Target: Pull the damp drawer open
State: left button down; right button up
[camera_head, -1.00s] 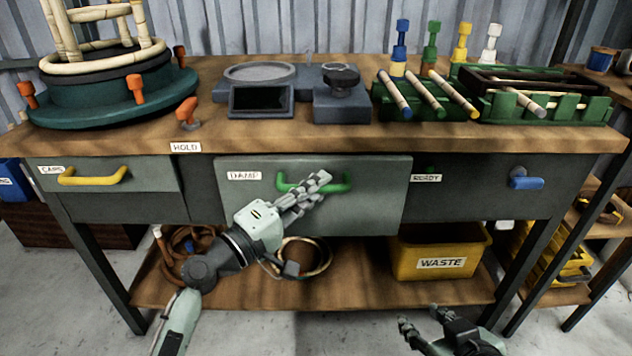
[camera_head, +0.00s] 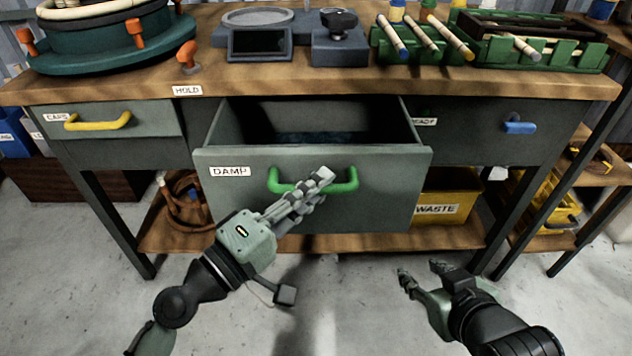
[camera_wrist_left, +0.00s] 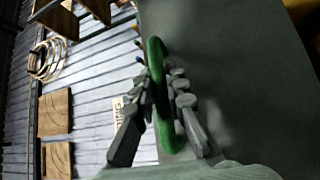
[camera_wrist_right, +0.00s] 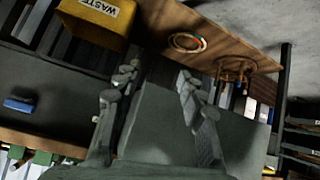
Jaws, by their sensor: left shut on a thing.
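The damp drawer (camera_head: 240,205) is a grey drawer labelled DAMP, pulled out from the bench in the head view. Its dark inside shows, with something dark blue near the back. It has a green handle (camera_head: 345,180). My left gripper (camera_head: 318,183) is shut on the green handle. In the left wrist view the handle (camera_wrist_left: 160,90) runs between the fingers of my left gripper (camera_wrist_left: 160,85). My right gripper (camera_head: 420,270) is open and empty, low in front of the bench; its spread fingers also show in the right wrist view (camera_wrist_right: 158,85).
A drawer with a yellow handle (camera_head: 98,122) is closed at the left. A drawer labelled READY with a blue handle (camera_head: 519,124) is closed at the right. A yellow waste bin (camera_head: 455,190) stands on the lower shelf. The floor (camera_head: 330,300) in front is clear.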

pick_arm(q)
jog(key=c, duration=1.5)
grip_release()
jog(key=shift+c, duration=0.2)
jog(key=shift+a, duration=0.1)
jog(key=v, duration=1.2)
jog(key=shift+f, duration=0.1)
